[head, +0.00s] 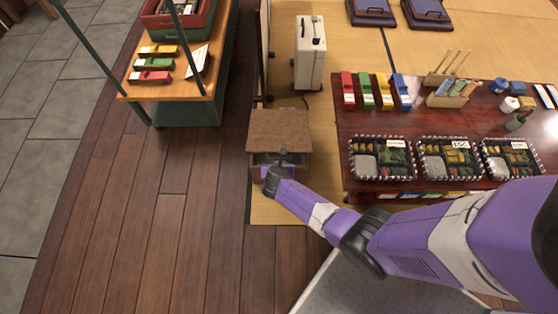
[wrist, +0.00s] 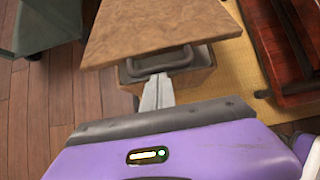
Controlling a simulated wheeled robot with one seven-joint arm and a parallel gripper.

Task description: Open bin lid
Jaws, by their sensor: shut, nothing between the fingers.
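The bin is a low box with a flat brown, cork-like lid (head: 280,128), standing on the tatami edge in the middle of the head view. In the wrist view the lid (wrist: 150,25) fills the top and lies flat. A grey loop handle (wrist: 178,68) shows on the bin's front, just under the lid's near edge. My gripper (wrist: 155,92) is shut and empty, its fingertips at or just before the handle's lower part; I cannot tell whether they touch. In the head view my gripper (head: 283,155) is at the bin's front and hides part of it.
A low red-brown table (head: 400,115) with several lunch trays stands close to the right. A white case (head: 309,55) stands behind the bin. A green cart (head: 190,110) with a wooden top is at the upper left. The wooden floor (head: 150,230) at left is clear.

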